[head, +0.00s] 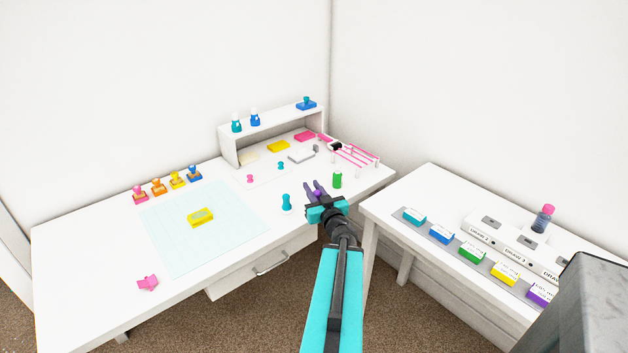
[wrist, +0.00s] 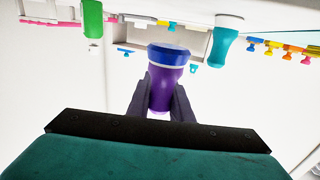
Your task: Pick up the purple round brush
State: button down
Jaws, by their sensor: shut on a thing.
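The purple round brush (wrist: 167,85) is a purple cylinder with a white band and a blue end. My gripper (wrist: 163,98) is shut on it, one finger on each side of the purple body. In the head view my gripper (head: 317,192) is over the right part of the desk, and only a little purple of the brush (head: 318,191) shows between the fingers. In the wrist view, which is upside down, the brush's blue end appears clear of the desk top. The height of the gap is hard to judge.
A green brush (head: 338,180) stands just right of my gripper and a teal one (head: 286,202) to its left. A small shelf (head: 230,150) is at the back. A cutting mat (head: 180,240) holds a yellow block (head: 200,217). A second table (head: 400,195) stands at right.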

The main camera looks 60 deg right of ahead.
aim_at(314, 192)
jog(key=shift+s+a+r+p, duration=0.25)
jog(key=shift+s+a+p, duration=0.2)
jog(key=shift+p, duration=1.65)
jog(key=shift+s+a+p, duration=0.15)
jog(key=shift+a+p, duration=0.1)
jog(key=shift+p, duration=0.6)
jog(key=shift+s+a+p, duration=0.6)
jog(key=shift+a+p, duration=0.15)
jog(key=shift+p, duration=0.5)
jog(key=shift+s+a, duration=0.1)
jog(key=shift+a, duration=0.05)
jog(key=shift+f+p, duration=0.1)
jog(key=shift+p, duration=0.2)
